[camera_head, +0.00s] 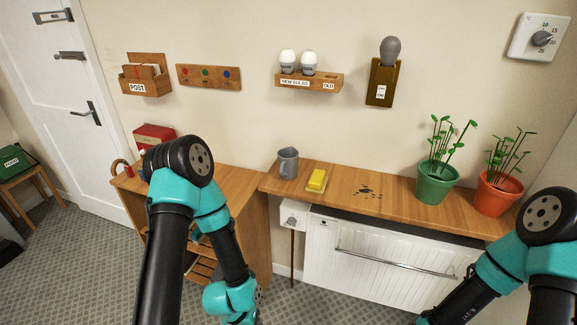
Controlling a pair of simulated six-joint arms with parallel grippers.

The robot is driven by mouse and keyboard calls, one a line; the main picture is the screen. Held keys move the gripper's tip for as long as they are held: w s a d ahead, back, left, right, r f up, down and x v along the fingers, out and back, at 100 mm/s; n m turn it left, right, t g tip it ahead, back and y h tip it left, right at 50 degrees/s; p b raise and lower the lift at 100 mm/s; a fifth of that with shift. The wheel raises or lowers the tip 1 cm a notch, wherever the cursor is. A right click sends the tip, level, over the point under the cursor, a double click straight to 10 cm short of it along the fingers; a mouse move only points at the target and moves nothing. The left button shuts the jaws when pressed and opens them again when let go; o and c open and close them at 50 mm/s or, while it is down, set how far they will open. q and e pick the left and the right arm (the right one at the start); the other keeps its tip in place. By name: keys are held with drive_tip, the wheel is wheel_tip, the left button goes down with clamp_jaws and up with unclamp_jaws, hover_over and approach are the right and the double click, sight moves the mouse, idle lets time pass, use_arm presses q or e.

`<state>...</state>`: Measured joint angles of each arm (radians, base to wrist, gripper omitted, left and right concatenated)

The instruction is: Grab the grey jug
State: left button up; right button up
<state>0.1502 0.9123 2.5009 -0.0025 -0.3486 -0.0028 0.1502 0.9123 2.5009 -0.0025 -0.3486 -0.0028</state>
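The grey jug (288,163) stands upright on the wooden shelf above the radiator, near the shelf's left end. Its handle appears to be on its left side. Nothing touches it. My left arm comes in at the lower left and bends down in front of the wooden cabinet, well to the left of and below the jug. Its gripper is not visible. My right arm is at the lower right corner, and its gripper is also outside the visible part.
A yellow sponge (317,180) lies just right of the jug. Dark spots (368,191) mark the shelf. A green pot (437,182) and an orange pot (497,193) with plants stand farther right. A wooden bulb rack (309,82) hangs above the jug.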

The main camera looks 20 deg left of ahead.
use_arm(q)
drive_tip(key=shift+o, duration=0.2)
drive_tip(key=o, duration=0.7)
drive_tip(key=shift+c, duration=0.2)
